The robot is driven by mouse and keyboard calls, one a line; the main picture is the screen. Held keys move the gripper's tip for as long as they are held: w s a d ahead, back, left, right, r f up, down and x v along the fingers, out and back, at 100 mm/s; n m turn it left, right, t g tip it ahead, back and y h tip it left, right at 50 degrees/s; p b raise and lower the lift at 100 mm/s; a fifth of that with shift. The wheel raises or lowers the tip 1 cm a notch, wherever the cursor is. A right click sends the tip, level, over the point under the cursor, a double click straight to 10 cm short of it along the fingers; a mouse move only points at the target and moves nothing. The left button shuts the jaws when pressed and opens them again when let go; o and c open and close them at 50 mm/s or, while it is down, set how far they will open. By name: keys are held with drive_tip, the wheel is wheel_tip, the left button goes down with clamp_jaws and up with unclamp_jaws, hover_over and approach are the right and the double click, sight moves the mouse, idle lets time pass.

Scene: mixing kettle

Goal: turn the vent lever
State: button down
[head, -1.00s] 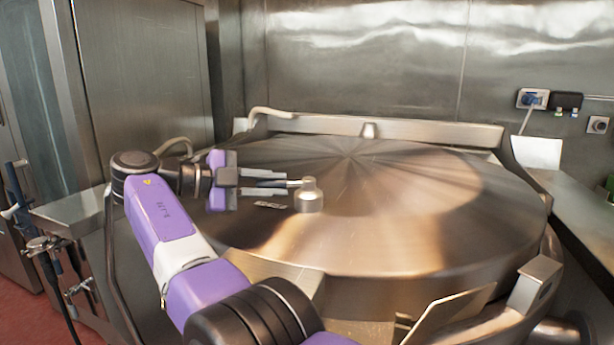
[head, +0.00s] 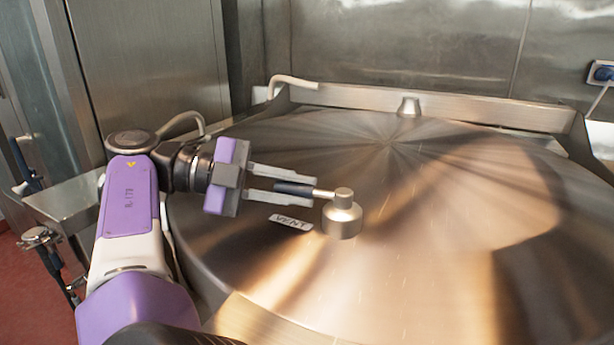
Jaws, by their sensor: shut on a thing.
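The vent lever (head: 342,216) stands on the kettle lid (head: 440,170) in the head view. It has a round metal hub and a thin rod with a dark grip pointing left. My gripper (head: 311,187) reaches in from the left, with one finger on the far side of the dark grip and one on the near side. It is shut on the lever's grip. The fingers partly hide the grip, and the exact contact is hard to see. A small VENT label (head: 291,222) lies on the lid just below the lever.
A small metal knob (head: 408,107) stands at the back of the lid, before a raised metal bar (head: 430,108). A bent pipe (head: 293,82) is at the back left. A steel cabinet (head: 150,65) stands behind my arm. The lid's right side is clear.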

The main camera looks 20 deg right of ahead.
drive_tip(key=shift+w+a+r, duration=0.1)
drive_tip(key=shift+a, duration=0.05)
drive_tip(key=shift+s+d, duration=0.2)
drive_tip(key=shift+d, duration=0.1)
drive_tip(key=shift+w+a, duration=0.1)
drive_tip(key=c, duration=1.4)
unclamp_jaws()
drive_tip(key=shift+c, duration=0.2)
drive_tip(key=shift+o, duration=0.7)
drive_tip(key=shift+w+a, duration=0.1)
drive_tip(key=shift+a, duration=0.05)
